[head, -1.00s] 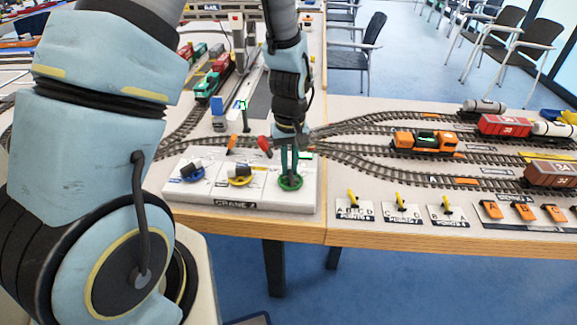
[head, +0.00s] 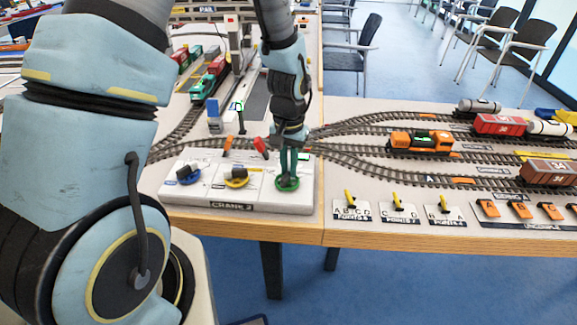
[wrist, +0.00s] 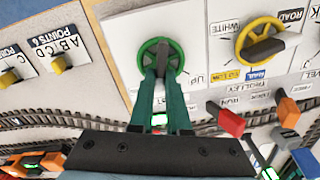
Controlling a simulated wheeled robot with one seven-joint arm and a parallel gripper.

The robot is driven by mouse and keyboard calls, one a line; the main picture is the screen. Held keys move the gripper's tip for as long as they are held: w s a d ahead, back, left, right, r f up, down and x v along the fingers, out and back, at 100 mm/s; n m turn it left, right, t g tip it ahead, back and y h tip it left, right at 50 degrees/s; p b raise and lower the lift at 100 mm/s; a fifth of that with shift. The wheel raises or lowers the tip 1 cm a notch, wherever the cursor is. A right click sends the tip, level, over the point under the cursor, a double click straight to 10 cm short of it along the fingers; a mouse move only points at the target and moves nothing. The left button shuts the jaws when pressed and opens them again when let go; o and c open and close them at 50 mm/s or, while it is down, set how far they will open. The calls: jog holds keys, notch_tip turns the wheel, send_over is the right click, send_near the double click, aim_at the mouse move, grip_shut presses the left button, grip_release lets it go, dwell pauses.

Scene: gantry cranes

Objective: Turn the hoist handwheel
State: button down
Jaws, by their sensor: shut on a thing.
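The green handwheel (head: 288,184) lies at the right end of the white CRANE panel (head: 250,205). The wrist view shows its green rim and spokes (wrist: 174,47), with a dark grip piece between my fingers. I take it as the hoist wheel; an "Up" label is beside it. My gripper (head: 288,168) points down onto the wheel, green fingers shut on it. In the wrist view, my fingertips (wrist: 161,72) are inside or over the rim; their exact contact is partly hidden.
A yellow handwheel (head: 237,182) and a blue handwheel (head: 186,176) sit on the same panel. A red lever (head: 260,146) and an orange lever (head: 228,145) stand behind. Tracks and an orange locomotive (head: 408,141) are to the right; the table edge is in front.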

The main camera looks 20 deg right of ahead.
dwell(0.4)
jog(key=c, duration=0.9)
grip_release()
jog(key=shift+r, duration=0.1)
notch_tip(320, 180, up, 11)
jog(key=shift+f+b, duration=0.2)
jog(key=shift+b, duration=0.6)
